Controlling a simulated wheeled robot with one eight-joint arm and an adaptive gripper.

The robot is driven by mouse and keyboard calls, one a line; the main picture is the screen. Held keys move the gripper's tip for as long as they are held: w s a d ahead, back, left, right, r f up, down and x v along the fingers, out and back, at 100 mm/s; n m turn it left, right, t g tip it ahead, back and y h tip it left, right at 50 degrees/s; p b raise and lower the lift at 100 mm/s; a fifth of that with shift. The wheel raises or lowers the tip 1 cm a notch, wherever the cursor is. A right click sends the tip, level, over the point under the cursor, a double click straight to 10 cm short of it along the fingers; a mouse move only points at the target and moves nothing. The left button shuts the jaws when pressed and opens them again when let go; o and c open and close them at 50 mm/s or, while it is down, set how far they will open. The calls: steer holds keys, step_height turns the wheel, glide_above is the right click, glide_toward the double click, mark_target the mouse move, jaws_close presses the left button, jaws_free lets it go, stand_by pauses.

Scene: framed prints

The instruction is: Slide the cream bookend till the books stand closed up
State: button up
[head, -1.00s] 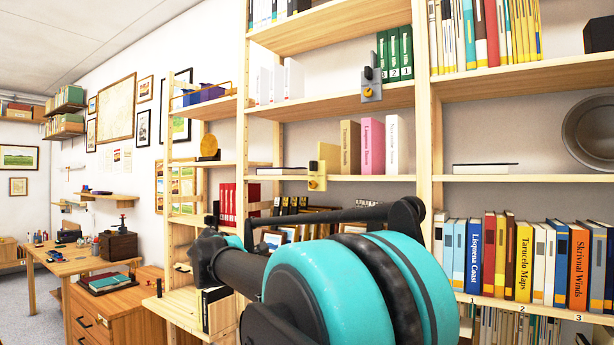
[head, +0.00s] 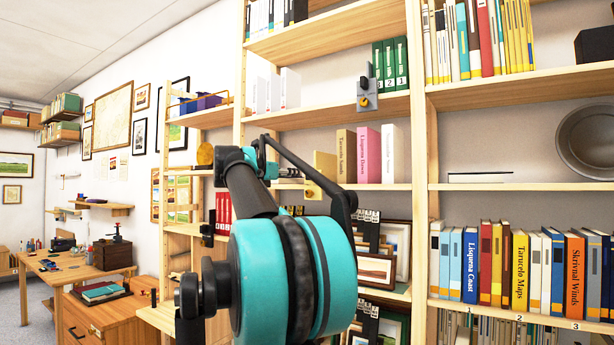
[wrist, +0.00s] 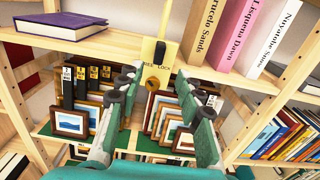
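The cream bookend (head: 325,166) stands on the middle shelf, left of three upright books. It has an orange-yellow knob at the shelf's front edge; in the wrist view, the bookend (wrist: 162,50) shows a FREE/LOCK label above the knob (wrist: 153,84). The books are the tan Tarucelo Sands (head: 346,157), the pink Lisquena Dawn (head: 368,155) and a white one (head: 391,154). I cannot tell whether slim gaps remain between them. My gripper (wrist: 162,86) is open and empty, its fingers either side of the knob in the picture; contact is not visible.
A purple book (wrist: 60,32) lies flat left of the bookend. A grey bookend (head: 366,92) and green binders are on the shelf above. A wooden upright (head: 418,150) bounds the shelf at right.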

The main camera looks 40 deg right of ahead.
mark_target(307, 174)
steer(key=x, duration=1.1)
jaws_close()
